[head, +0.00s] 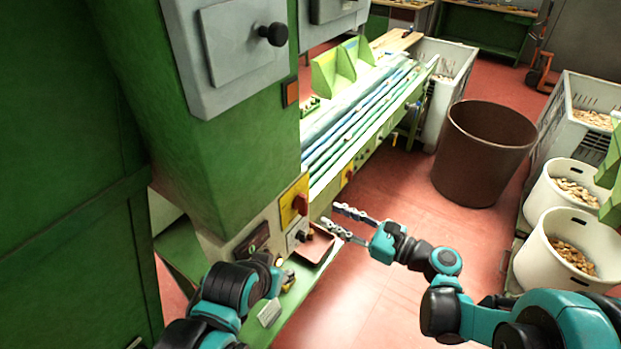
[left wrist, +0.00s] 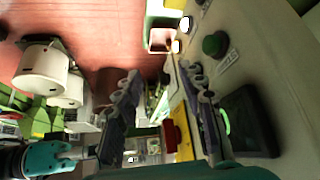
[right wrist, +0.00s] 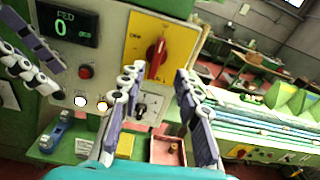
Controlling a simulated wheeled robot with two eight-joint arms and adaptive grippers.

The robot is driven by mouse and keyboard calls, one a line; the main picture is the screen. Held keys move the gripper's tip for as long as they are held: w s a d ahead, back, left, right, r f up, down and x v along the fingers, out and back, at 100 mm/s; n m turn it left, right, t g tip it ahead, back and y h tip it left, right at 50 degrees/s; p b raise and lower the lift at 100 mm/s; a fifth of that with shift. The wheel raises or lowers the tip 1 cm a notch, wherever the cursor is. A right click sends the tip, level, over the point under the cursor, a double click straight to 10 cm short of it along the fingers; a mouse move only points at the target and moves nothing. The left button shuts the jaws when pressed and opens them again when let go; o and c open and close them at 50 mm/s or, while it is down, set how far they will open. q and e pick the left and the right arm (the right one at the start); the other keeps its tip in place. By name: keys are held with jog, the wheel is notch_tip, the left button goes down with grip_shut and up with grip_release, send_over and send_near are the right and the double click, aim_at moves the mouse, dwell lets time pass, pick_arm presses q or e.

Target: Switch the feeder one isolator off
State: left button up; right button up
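The isolator is a red rotary handle (head: 300,204) on a yellow plate (head: 288,212) on the side of the green machine. In the right wrist view the red handle (right wrist: 156,58) stands roughly upright on its plate. It also shows in the left wrist view (left wrist: 170,135). My right gripper (head: 330,214) is open and empty, just right of the panel, pointing at it. In the right wrist view the handle appears between its fingertips, apparently without contact. My left gripper (left wrist: 160,72) is open and empty in front of the panel's left part; its fingers show in the right wrist view (right wrist: 28,68).
Beside the isolator are a display reading 0 (right wrist: 66,27), a red button (right wrist: 86,72), lit buttons and a small selector (right wrist: 146,106). A reddish tray (head: 315,246) sits below. A brown bin (head: 484,155) and white tubs of corks (head: 568,250) stand on the right.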

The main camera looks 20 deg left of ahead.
aim_at(307, 200)
jog(key=shift+m+y, duration=0.4)
jog(key=x, duration=0.2)
jog(key=r+x, duration=0.1)
jog(key=x, duration=0.2)
jog(key=p+x, duration=0.1)
jog(key=x, duration=0.2)
jog(key=shift+s+a+r, duration=0.1)
jog(key=shift+r, duration=0.05)
grip_shut()
